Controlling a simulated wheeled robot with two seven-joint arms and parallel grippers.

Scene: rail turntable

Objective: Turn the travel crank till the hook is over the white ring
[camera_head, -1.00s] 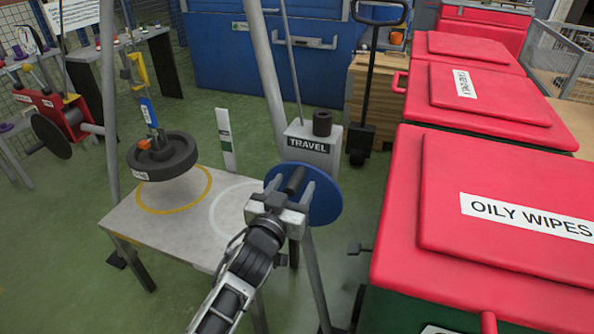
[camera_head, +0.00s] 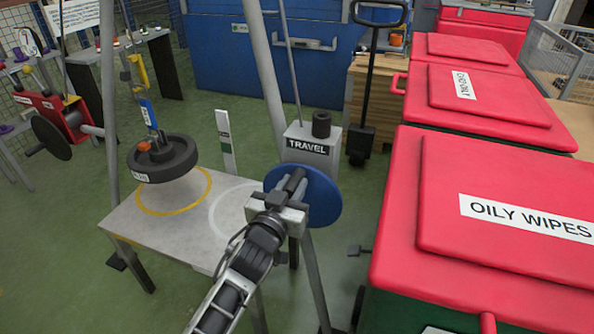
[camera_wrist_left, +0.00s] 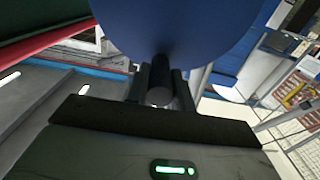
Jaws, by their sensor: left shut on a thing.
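The travel crank is a blue disc (camera_head: 322,196) with a dark handle, beside the grey box labelled TRAVEL (camera_head: 308,147). My left gripper (camera_head: 290,192) is shut on the crank handle, which shows between the fingers in the left wrist view (camera_wrist_left: 160,88). The hook (camera_head: 157,138) hangs at the left with a dark round weight (camera_head: 163,158) on it. The weight hangs above the yellow ring (camera_head: 206,190) side of the table. The white ring (camera_head: 213,220) is painted on the table to the right, partly hidden by my left arm. My right gripper is out of view.
A grey table (camera_head: 150,225) carries both rings. Red-lidded bins (camera_head: 480,270) stand close on the right. A red winch (camera_head: 62,115) with a dark wheel is at the far left. A pallet truck (camera_head: 368,90) stands behind the TRAVEL box.

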